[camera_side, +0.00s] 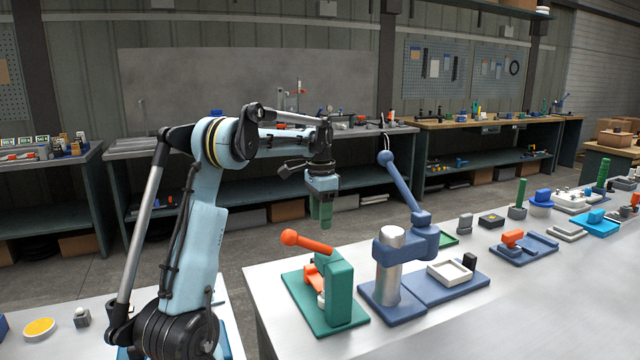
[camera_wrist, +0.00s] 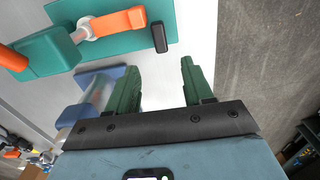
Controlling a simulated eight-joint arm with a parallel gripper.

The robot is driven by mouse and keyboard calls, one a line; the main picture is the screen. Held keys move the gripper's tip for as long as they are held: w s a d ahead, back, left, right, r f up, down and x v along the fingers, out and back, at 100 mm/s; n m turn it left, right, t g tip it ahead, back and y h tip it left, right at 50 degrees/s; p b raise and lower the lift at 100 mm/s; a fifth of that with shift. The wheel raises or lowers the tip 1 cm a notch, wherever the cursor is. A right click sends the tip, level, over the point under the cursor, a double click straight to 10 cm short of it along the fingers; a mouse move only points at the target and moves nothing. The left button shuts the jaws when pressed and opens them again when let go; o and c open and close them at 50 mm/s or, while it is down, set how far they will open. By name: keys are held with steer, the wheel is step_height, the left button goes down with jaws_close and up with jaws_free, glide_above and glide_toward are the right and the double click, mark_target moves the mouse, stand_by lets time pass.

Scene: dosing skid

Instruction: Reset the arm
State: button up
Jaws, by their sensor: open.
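My gripper (camera_side: 321,213) hangs from my raised arm, pointing down, above and behind the near left part of the bench in the side view. In the wrist view its two green fingers (camera_wrist: 162,85) stand apart with nothing between them. A green press (camera_side: 338,290) with an orange lever knob stands on its green base, in front of my gripper and apart from it. The press also shows at the upper left of the wrist view (camera_wrist: 50,55).
A blue lever fixture (camera_side: 402,262) with a tall ball-topped handle stands right of the press. Several small fixtures, including an orange-and-blue one (camera_side: 513,240), line the bench (camera_side: 480,325) farther right. The floor behind the bench is open.

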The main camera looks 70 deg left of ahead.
steer(key=shift+r, duration=0.2)
steer(key=w+d+r+t+y, duration=0.1)
steer(key=d+r+t, duration=0.2)
steer(key=d, duration=1.5)
steer(key=s+d+f+t, duration=0.2)
steer(key=s+d, duration=0.1)
steer(key=d, duration=0.4)
steer(key=s+d+f+t+h, duration=0.1)
steer(key=s+d+f+t, duration=0.1)
steer(key=d, duration=0.6)
steer(key=shift+s+f, duration=0.35)
steer(key=shift+s, duration=0.25)
steer(key=shift+o, duration=0.5)
